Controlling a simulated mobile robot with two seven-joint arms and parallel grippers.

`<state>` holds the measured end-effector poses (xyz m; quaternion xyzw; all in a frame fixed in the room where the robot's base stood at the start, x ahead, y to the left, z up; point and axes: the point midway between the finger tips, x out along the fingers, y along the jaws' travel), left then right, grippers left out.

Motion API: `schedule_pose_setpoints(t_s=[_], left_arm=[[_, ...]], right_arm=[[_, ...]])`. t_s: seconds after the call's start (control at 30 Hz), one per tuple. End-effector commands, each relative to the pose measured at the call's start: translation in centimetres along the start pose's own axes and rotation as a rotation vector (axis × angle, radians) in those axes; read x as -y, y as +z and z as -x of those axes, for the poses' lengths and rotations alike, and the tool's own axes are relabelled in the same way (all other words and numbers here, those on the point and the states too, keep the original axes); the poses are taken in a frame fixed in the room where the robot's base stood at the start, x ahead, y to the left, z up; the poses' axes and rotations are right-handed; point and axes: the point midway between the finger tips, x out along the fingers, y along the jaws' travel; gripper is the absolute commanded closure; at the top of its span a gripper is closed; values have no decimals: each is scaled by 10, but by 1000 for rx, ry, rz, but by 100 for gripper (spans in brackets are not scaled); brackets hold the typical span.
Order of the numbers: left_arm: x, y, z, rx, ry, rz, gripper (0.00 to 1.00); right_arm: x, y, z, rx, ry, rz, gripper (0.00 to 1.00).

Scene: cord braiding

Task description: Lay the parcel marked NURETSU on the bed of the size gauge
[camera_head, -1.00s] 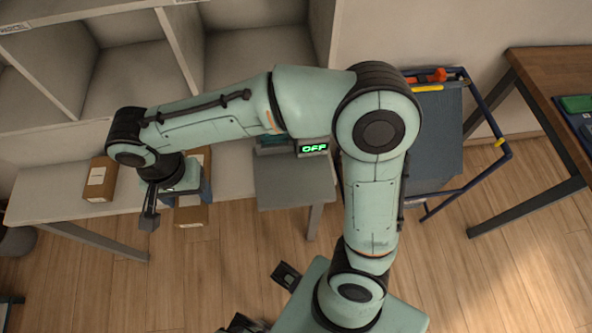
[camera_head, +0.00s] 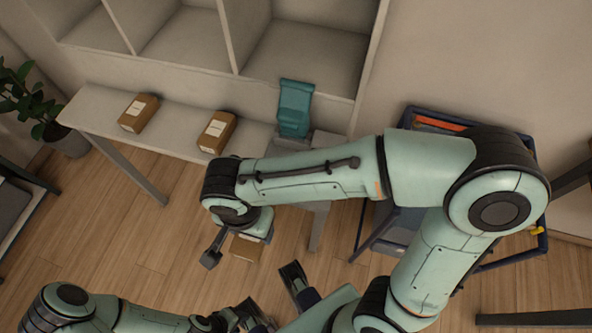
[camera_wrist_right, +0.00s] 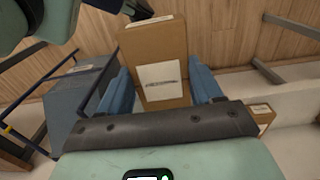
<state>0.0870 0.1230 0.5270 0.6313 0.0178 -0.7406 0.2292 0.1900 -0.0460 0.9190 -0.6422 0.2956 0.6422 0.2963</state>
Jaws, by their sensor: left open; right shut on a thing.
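My right gripper (camera_head: 247,228) is shut on a brown cardboard parcel (camera_head: 246,248), held clear of the bench above the floor. In the right wrist view the parcel (camera_wrist_right: 150,50) sits between the blue fingers, and its white label (camera_wrist_right: 160,80) has a dark line of print too small to read. A teal device (camera_head: 294,108), which looks like the size gauge, stands at the right end of the bench; my right arm partly hides its grey stand. I cannot make out its bed. My left gripper (camera_head: 274,294) is open and empty at the bottom, low over the floor.
Two more brown parcels, one at left (camera_head: 138,113) and one nearer the device (camera_head: 216,131), lie on the pale bench (camera_head: 100,103) below the cubbyholes. A blue-framed cart (camera_head: 437,120) stands at the right, partly behind my arm. A potted plant (camera_head: 30,105) is at left.

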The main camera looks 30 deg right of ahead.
Motion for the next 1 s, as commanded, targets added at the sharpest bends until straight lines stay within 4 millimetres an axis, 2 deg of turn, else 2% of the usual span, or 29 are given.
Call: schedule_pose_setpoints(t_s=[0.07,0.17,0.6,0.8,0.87,1.0], left_arm=[[0,0,0,-1,0,0,57],[0,0,2,1,0,0,57],[-2,5,10,14,-4,2,57],[-4,5,16,13,-3,1,57],[-4,5,17,13,-3,1,57],[-3,5,13,14,-3,1,57]], right_arm=[[0,-5,0,-1,-1,-3,65],[0,-23,0,-1,-1,-8,65],[-1,-142,0,-1,0,-7,65],[0,-188,0,0,0,-6,65],[-1,-198,0,0,0,-5,65],[-1,-195,-18,0,1,1,65]])
